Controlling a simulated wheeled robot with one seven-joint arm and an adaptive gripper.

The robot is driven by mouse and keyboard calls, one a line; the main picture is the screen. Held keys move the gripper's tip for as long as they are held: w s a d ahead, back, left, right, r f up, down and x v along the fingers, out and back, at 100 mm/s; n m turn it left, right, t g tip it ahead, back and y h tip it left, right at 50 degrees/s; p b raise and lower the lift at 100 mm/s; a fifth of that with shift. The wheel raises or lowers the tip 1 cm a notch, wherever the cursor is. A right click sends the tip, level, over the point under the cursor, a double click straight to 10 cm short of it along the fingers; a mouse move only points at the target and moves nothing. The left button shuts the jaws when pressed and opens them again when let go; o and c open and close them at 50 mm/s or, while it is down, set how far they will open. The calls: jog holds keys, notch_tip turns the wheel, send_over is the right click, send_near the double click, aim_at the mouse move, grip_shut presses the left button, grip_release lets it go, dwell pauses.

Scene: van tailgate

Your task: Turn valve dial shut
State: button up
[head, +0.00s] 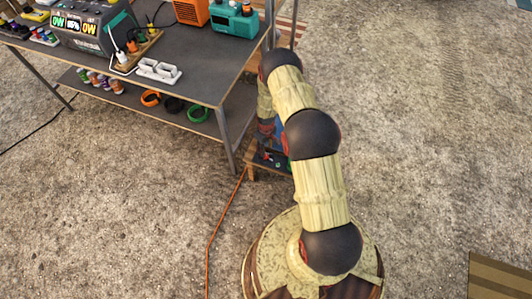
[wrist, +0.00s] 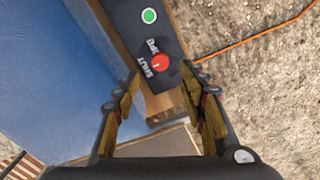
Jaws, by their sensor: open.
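In the wrist view a round red dial (wrist: 161,63) with a small pale mark sits on a dark panel (wrist: 128,18). White lettering beside it reads SHUT, with another word partly legible near it. My gripper (wrist: 161,74) is open, with one finger on each side of the dial in the picture. The jaws look empty; I cannot tell whether either finger touches the dial. In the head view my arm hides most of the panel and the dial cannot be made out clearly.
A green round button (wrist: 149,15) is on the same panel, set in a wooden frame (wrist: 165,103). A blue surface (wrist: 50,75) lies left of it. An orange cable (wrist: 262,45) runs over gravel. A grey workbench (head: 180,75) with devices stands at left in the head view.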

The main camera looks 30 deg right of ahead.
jog(key=shift+r, duration=2.45)
jog(key=shift+s, duration=0.1)
jog(key=s+a+r+m+g, duration=0.2)
jog(key=s+a, duration=0.1)
jog(key=s, duration=0.6)
jog(key=s+a+r+t+p, duration=0.1)
jog(key=s+a+r, duration=0.3)
jog(key=r, duration=1.6)
jog(key=s+a+r+t+p, duration=0.1)
jog(key=s+a+r+t, duration=0.3)
jog(key=r, duration=1.7)
jog(key=s+a+r+t+p, duration=0.1)
jog(key=s+a+r, duration=0.4)
jog(key=r, duration=1.5)
jog(key=s+t, duration=0.1)
jog(key=s, duration=0.4)
jog(key=shift+s+a+r+m+t, duration=0.2)
jog(key=shift+s+m+t, duration=0.1)
jog(key=shift+s+m, duration=0.1)
